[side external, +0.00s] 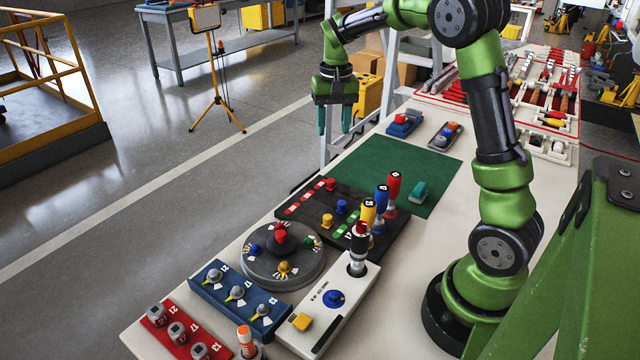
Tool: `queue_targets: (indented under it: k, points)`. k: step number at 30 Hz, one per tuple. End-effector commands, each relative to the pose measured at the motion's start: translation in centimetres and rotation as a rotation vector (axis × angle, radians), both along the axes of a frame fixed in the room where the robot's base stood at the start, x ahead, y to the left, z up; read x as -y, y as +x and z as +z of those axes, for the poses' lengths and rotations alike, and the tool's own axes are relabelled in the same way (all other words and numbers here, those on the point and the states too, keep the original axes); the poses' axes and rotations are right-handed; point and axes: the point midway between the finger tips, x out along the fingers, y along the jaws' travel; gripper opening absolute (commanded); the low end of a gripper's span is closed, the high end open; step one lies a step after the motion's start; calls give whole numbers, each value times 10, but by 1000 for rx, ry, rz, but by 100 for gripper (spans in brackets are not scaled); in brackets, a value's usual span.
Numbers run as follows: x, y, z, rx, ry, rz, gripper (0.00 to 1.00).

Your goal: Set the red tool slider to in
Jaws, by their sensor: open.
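The dark slider panel (312,222) lies on the table, with a row of red-and-white marks along its left side and green-and-white marks on its right. A small red knob (331,184) sits at its far end, close to the red marks. A blue knob (341,206) and a yellow knob (327,220) sit nearer the middle. I cannot read the labels. My gripper (334,130) is open and empty, pointing down, high up and beyond the panel in the picture. Its two teal fingers are apart and touch nothing.
Upright screwdrivers with red (393,185), blue (381,194) and yellow (368,211) handles stand along the panel's right side. A round grey dial (262,270) and a white control box (335,325) are nearer. A green mat (415,160) lies behind, mostly clear.

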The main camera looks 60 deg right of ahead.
Motion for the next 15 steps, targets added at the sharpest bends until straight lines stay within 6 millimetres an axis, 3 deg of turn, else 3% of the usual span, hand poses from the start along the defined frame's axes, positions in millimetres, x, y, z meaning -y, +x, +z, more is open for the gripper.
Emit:
queue_targets:
  k: [5, 10, 15]
  points:
    - [8, 7, 15, -18, -8, -18, 48]
    - [6, 5, -1, -30, 1, -15, 48]
    - [5, 5, -35, -31, 3, -15, 48]
